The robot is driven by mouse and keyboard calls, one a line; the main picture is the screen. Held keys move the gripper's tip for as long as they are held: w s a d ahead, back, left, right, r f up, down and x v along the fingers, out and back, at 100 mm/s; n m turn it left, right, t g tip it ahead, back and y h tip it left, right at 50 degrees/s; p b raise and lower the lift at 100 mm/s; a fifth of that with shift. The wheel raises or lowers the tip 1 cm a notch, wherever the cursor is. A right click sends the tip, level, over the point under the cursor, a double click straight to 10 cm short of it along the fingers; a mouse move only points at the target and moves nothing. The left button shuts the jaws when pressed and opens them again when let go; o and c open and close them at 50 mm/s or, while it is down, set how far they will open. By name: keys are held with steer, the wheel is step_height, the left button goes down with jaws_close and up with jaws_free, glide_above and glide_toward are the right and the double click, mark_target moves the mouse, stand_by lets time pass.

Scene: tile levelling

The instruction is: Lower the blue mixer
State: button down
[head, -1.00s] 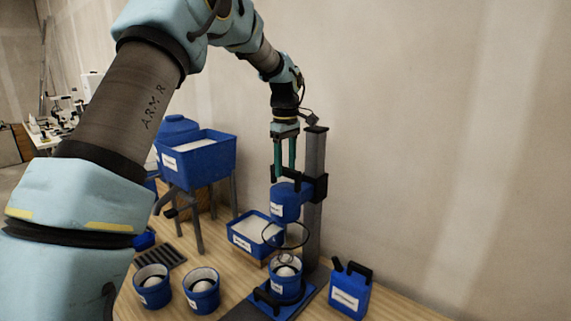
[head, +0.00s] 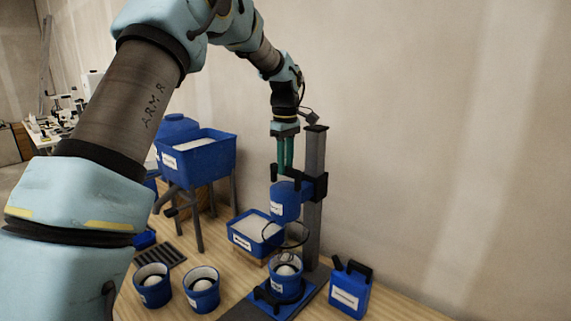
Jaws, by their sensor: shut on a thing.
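The blue mixer (head: 286,201) is a blue drum-shaped head with a white label, carried by a black bracket on a dark upright column (head: 314,160). Its whisk and wire ring (head: 291,236) hang over a blue bucket (head: 285,276) on the stand's base. The bucket has a white lump inside. My gripper (head: 285,170) points straight down at the top of the mixer, with its green fingers shut on the mixer's top part. The exact grip spot is small and partly hidden.
Two more blue buckets (head: 152,285) (head: 202,289) stand left of the mixer's base. A blue tray (head: 255,234) sits behind, with a blue hopper (head: 195,156) on legs further left. A blue jerrycan (head: 350,290) stands close to the right. The wall is behind.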

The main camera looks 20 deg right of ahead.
mark_target(285, 205)
steer(key=shift+f, duration=0.15)
stand_by(0.6)
step_height(285, 205, down, 13)
steer(key=b, duration=0.6)
steer(key=shift+s, duration=0.1)
steer(key=c, duration=0.9)
jaws_free()
steer(key=shift+c, duration=0.2)
steer(key=shift+o, duration=1.3)
steer(key=shift+r, duration=0.2)
step_height(285, 205, up, 11)
steer(key=shift+f+b, duration=0.15)
steer(key=shift+b, duration=1.05)
